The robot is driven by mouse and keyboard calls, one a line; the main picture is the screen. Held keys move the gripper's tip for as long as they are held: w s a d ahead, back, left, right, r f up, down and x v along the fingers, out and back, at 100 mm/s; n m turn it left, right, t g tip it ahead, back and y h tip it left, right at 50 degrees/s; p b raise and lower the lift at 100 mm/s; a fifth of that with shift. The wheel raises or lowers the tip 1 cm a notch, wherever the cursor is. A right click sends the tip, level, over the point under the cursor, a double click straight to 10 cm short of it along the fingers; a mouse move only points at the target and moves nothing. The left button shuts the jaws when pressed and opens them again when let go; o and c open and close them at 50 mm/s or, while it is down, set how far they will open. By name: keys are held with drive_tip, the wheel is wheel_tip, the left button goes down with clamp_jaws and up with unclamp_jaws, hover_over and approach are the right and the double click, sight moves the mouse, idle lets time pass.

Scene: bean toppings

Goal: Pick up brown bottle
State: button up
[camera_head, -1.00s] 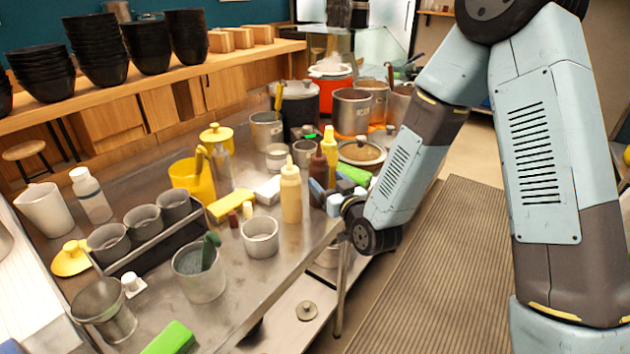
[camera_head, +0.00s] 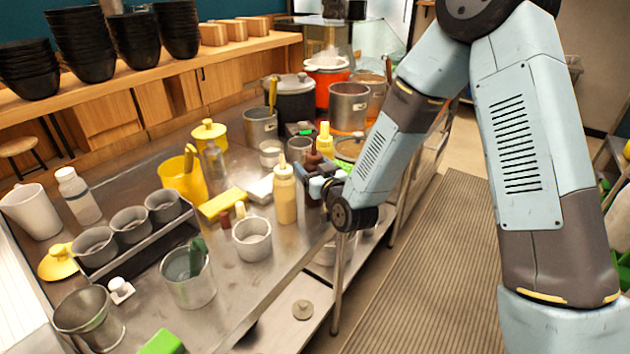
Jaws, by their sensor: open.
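The brown bottle (camera_head: 312,160) stands upright near the table's right edge, between a cream squeeze bottle (camera_head: 285,195) and a yellow bottle (camera_head: 325,141). Its pointed top shows, but my gripper covers much of its body. My gripper (camera_head: 314,184) is at the end of the arm, low over the table edge, right in front of the brown bottle. It is open. I cannot tell whether the fingers are around the bottle or only in front of it.
The steel table (camera_head: 250,285) is crowded. A small metal cup (camera_head: 252,240) and a yellow block (camera_head: 222,203) lie left of the bottles. Pots, including a steel pot (camera_head: 348,106), stand behind. The striped floor mat (camera_head: 420,270) to the right is clear.

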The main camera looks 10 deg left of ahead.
drive_tip(key=shift+s+a, duration=0.2)
drive_tip(key=shift+a, duration=0.05)
drive_tip(key=c, duration=0.4)
drive_tip(key=shift+r, duration=0.1)
